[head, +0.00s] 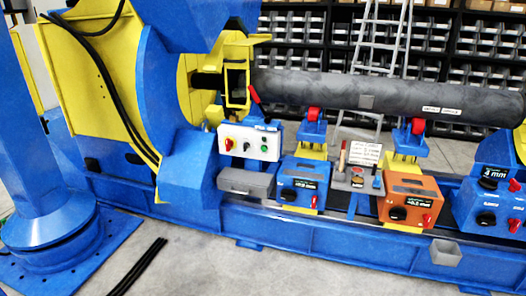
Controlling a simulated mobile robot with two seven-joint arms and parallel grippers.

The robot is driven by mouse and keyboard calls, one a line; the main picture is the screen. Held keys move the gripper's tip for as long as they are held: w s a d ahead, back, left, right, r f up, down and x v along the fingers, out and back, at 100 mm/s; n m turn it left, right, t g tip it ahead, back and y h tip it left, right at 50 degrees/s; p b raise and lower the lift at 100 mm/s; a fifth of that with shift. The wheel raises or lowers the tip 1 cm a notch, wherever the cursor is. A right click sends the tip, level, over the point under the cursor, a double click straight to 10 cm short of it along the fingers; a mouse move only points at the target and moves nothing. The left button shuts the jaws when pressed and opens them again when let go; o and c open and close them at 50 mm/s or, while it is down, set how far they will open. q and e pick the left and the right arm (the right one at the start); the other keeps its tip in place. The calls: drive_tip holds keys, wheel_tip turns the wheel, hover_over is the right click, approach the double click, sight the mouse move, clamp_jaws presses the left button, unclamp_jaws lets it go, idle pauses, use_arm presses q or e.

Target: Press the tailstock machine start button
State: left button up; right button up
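A white control panel (249,142) is fixed at the left end of the long machine, below the dark pipe. It carries several small coloured buttons, among them a green one (229,144). At the far right a blue control box (488,205) has a small display reading in mm, dark knobs and a red control (514,185). Labels are too small to read, so I cannot tell which button is the tailstock machine start button. Neither of my grippers shows in the head view.
A dark pipe (400,97) lies on red rollers (314,114) above the blue bed (330,240). A blue box (303,183) and an orange box (409,200) stand along its front. A blue column (35,140) is at left. Grey floor (200,270) in front is mostly clear.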

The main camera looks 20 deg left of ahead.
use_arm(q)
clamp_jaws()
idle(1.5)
